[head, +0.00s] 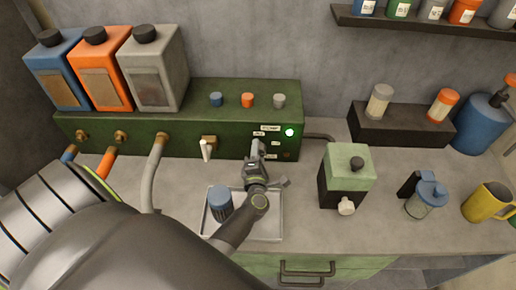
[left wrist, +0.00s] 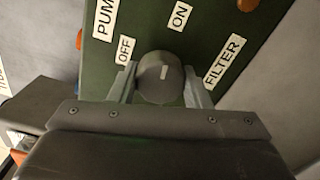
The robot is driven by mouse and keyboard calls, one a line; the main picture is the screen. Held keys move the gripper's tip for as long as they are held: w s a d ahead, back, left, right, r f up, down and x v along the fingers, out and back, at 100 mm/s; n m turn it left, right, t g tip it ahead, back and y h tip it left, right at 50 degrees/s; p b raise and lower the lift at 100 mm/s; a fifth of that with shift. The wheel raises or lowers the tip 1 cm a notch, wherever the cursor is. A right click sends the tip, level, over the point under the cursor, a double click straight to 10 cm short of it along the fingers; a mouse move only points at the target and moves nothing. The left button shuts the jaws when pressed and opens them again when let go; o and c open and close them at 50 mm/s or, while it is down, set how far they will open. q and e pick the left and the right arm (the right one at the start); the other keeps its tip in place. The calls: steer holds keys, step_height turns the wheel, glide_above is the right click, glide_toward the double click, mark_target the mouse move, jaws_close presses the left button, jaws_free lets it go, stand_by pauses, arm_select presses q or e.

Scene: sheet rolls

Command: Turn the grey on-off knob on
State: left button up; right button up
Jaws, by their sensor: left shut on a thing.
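The grey on-off knob (left wrist: 160,78) sits on the front of the green machine (head: 100,137), between the OFF label (left wrist: 125,50) and the ON label (left wrist: 180,16). Its short white mark points up in the left wrist view, roughly between the two labels. My left gripper (left wrist: 160,88) is shut on the knob, one finger on each side. In the head view my left gripper (head: 257,150) reaches the right part of the machine's front and hides the knob. A green light (head: 289,132) glows beside it. My right gripper is not in view.
A tray (head: 272,230) with a blue-lidded jar (head: 220,204) lies below my left gripper. A white-handled tap (head: 206,149) is to its left. A green and black box (head: 346,176) stands to the right. Hoses run from the machine's left.

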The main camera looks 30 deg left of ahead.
arm_select(q)
steer(key=shift+m+p, duration=0.35)
steer(key=shift+m, duration=0.35)
steer(key=o, duration=1)
steer(key=shift+d+f, duration=0.1)
